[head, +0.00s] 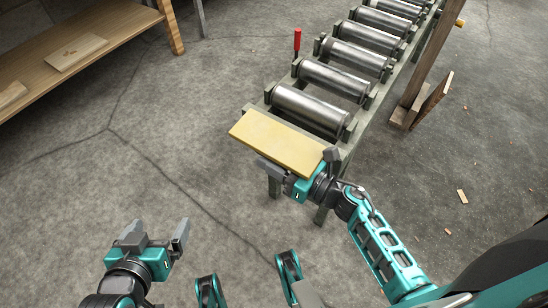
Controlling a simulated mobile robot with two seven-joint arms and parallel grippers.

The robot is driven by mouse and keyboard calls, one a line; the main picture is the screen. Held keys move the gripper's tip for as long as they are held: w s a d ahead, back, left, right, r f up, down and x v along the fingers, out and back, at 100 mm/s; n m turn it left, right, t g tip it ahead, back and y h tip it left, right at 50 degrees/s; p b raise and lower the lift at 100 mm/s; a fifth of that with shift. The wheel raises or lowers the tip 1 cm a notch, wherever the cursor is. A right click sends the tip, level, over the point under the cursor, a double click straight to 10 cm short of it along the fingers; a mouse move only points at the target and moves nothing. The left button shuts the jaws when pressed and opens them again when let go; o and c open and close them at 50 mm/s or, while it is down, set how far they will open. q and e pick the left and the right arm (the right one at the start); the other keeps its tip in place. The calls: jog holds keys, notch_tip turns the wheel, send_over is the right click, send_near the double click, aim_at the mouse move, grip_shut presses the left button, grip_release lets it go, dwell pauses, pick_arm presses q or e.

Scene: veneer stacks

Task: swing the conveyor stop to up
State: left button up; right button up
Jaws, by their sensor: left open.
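A lever with a red grip (297,40) stands at the left side of the roller conveyor (329,72), pointing upward in the picture. It looks like the conveyor stop; its pivot is too small to make out. My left gripper (159,232) is open and empty over the floor at the lower left, well apart from the lever. My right gripper (299,166) is at the near end of the conveyor, with its fingers on the near right edge of a yellow board (275,142). The board covers part of the conveyor's near end.
A wooden bench (110,30) with pale pieces on it stands at the upper left. A wooden post (430,60) and a leaning brown panel (432,100) stand right of the conveyor. Small scraps (462,196) lie on the right floor. The floor between bench and conveyor is clear.

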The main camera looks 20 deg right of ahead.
jog(key=shift+d, duration=0.1)
grip_shut()
